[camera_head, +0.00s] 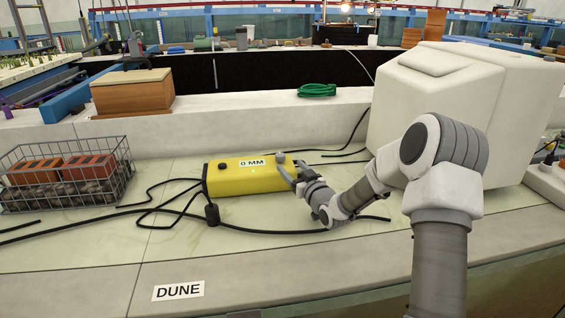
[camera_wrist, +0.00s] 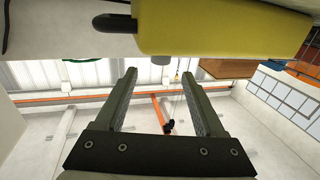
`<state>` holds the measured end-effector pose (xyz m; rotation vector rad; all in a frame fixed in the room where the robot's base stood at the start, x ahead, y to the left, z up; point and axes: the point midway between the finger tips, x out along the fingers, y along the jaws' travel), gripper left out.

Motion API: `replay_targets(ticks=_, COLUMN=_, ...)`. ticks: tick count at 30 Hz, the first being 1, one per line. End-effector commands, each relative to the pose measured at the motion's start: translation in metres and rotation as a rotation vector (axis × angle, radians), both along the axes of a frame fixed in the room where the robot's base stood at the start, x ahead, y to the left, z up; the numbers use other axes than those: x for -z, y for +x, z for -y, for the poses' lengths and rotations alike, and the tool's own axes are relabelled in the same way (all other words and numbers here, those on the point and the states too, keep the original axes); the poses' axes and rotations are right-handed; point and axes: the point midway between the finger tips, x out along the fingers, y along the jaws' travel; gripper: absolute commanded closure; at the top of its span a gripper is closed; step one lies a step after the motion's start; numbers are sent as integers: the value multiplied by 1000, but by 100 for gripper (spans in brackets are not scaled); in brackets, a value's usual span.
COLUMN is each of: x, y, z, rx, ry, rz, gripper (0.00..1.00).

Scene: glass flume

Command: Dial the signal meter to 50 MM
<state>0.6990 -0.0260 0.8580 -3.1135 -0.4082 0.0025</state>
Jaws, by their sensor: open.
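The signal meter is a yellow box (camera_head: 235,183) on the pale bench top, with a white label (camera_head: 252,163) reading "0 MM" and a small green light. A grey knob (camera_head: 280,157) stands at its right end. My gripper (camera_head: 288,170) is at that right end, close to the knob. In the wrist view the yellow box (camera_wrist: 225,28) fills the upper right, and the grey knob (camera_wrist: 160,61) hangs below its edge in the picture. There my open gripper (camera_wrist: 158,72) has a finger on either side of the knob's line.
Black cables (camera_head: 160,210) run around the meter. A wire basket (camera_head: 65,180) with bricks and dark stones stands at left, and a large white block (camera_head: 440,100) at right. A "DUNE" label (camera_head: 178,291) lies on the front ledge. A green coil (camera_head: 317,90) rests behind.

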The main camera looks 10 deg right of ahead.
Motion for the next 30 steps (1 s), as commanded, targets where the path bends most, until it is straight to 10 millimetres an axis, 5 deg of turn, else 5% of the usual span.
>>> replay_targets(ticks=12, x=-2, y=59, z=-17, rx=-3, ry=0, rz=3, gripper=29)
replay_targets(ticks=25, x=-4, y=66, z=-19, rx=-2, ry=-1, rz=2, gripper=29)
replay_targets(ticks=30, x=-4, y=66, z=-19, rx=-2, ry=-1, rz=2, gripper=56)
